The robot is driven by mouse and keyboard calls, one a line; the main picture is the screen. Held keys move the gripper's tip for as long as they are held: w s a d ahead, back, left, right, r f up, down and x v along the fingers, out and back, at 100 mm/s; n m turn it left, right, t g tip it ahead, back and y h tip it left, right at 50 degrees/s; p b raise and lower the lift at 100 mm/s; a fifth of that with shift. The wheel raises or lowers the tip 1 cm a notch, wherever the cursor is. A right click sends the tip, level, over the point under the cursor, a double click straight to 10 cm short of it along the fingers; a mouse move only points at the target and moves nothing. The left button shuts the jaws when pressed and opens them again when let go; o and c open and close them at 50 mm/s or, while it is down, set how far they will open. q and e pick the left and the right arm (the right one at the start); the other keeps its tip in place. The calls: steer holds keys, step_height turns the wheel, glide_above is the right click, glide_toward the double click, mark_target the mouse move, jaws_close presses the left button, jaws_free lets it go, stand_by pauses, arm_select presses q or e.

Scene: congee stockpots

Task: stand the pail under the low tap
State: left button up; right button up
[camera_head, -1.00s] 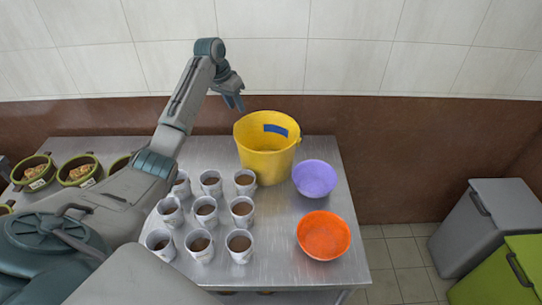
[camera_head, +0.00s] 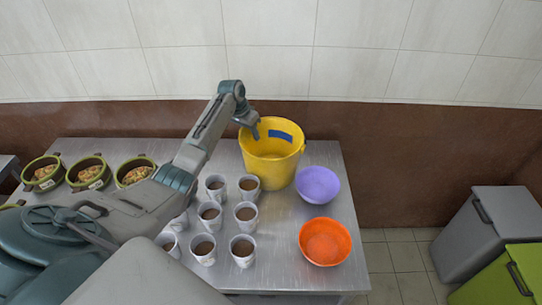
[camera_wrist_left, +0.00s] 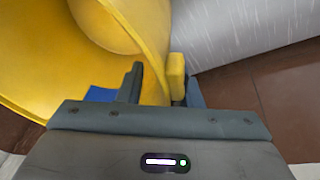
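The yellow pail (camera_head: 272,166) stands upright at the back of the metal table, with a blue patch inside its wall. My left gripper (camera_head: 254,131) is at the pail's back left rim. In the left wrist view the gripper (camera_wrist_left: 165,85) straddles the pail's wall (camera_wrist_left: 95,70), one finger inside and one outside by a yellow lug (camera_wrist_left: 177,75). A gap shows between the inner finger and the wall, so it looks open. No tap shows in either view. My right gripper is not in view.
Several cups of brown liquid (camera_head: 245,214) stand close in front of the pail on the table (camera_head: 284,270). A purple bowl (camera_head: 317,185) and an orange bowl (camera_head: 325,241) are to the right. Green pots (camera_head: 88,172) are at left; grey (camera_head: 485,235) and green bins (camera_head: 510,275) stand right.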

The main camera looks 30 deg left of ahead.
arm_select(q)
steer(key=shift+f, duration=0.25)
steer(key=shift+c, duration=0.2)
jaws_close()
steer(key=shift+w+r, duration=0.1)
stand_by(1.0)
